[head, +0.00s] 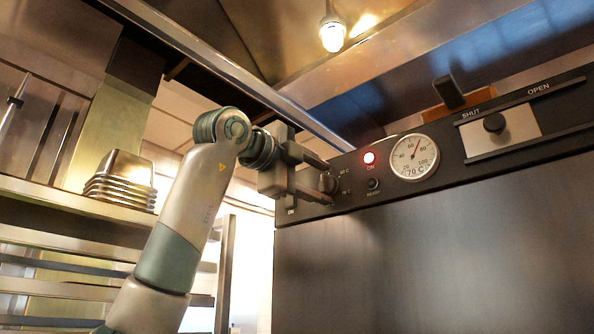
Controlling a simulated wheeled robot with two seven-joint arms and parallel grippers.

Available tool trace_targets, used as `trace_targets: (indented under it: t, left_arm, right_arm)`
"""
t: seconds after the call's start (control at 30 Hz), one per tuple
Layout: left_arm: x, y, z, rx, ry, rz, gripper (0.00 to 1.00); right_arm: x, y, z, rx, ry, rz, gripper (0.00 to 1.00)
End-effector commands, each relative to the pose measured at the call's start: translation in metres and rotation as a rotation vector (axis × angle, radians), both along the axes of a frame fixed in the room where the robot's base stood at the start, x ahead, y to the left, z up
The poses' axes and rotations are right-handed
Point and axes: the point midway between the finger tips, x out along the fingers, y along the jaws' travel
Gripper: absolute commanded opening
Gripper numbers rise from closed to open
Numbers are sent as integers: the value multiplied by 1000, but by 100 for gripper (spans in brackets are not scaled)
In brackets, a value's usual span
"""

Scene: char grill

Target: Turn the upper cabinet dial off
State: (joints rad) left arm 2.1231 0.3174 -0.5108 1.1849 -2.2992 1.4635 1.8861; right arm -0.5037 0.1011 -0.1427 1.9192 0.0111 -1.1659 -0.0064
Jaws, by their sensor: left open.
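The upper cabinet's black control panel (450,150) runs along the top of the dark cabinet front. Its dial (329,184) is at the panel's left end, partly hidden by my left gripper. My left gripper (328,182) reaches in from the left, with its open fingers at the dial, one above and one below it. I cannot tell whether the fingers touch it. My right gripper is not in view.
A small knob (373,183) sits below the lamp, and a round temperature gauge (414,157) is to its right. A SHUT/OPEN slider (494,123) is further right. Stacked metal pans (122,180) stand on a shelf at left. A hood beam (235,75) crosses above my arm.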

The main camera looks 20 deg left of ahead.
Motion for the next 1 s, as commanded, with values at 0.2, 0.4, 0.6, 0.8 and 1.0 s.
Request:
trace_targets:
  t: [0.2,0.4,0.6,0.8,1.0]
  left_arm:
    - [-13,5,0,-1,-2,0,50]
    - [-40,16,-1,0,-3,1,50]
    - [-78,29,-2,0,-4,2,50]
    - [-117,43,-1,0,-3,1,50]
    - [-146,54,-1,0,-1,0,50]
  right_arm:
    - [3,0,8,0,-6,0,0]
    - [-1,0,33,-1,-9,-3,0]
    - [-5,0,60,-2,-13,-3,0]
    - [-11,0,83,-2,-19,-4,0]
    - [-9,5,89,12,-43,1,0]
